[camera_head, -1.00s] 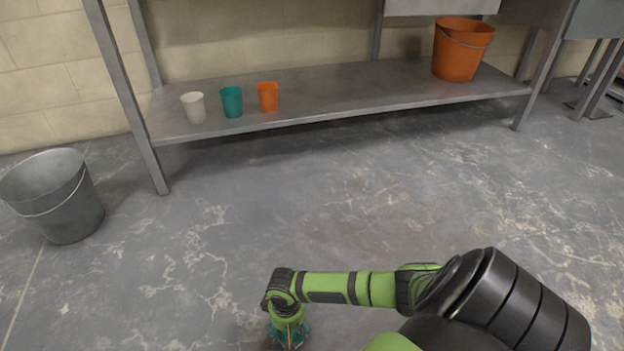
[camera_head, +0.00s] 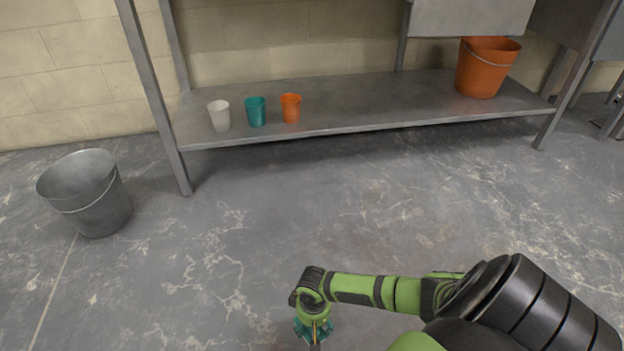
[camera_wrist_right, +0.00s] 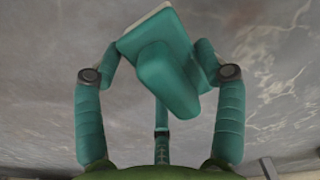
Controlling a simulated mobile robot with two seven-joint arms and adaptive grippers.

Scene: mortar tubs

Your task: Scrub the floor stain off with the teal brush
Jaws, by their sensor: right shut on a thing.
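The teal brush (camera_wrist_right: 168,75) is between the fingers of my right gripper (camera_wrist_right: 160,68) in the right wrist view, with a blocky handle and a pale edge at its far side. My right gripper is shut on it. In the head view my right gripper (camera_head: 313,330) points down low over the floor at the bottom edge, and the brush is hard to tell from the teal fingers there. I cannot tell whether the brush touches the floor. I cannot make out a distinct stain; the floor by the gripper is partly hidden. My left gripper is not in view.
A grey metal bucket (camera_head: 90,200) stands on the floor at left. A metal table's low shelf (camera_head: 370,105) holds a white cup (camera_head: 219,117), a teal cup (camera_head: 255,112), an orange cup (camera_head: 291,108) and an orange bucket (camera_head: 485,70). The floor (camera_head: 300,215) between is clear.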

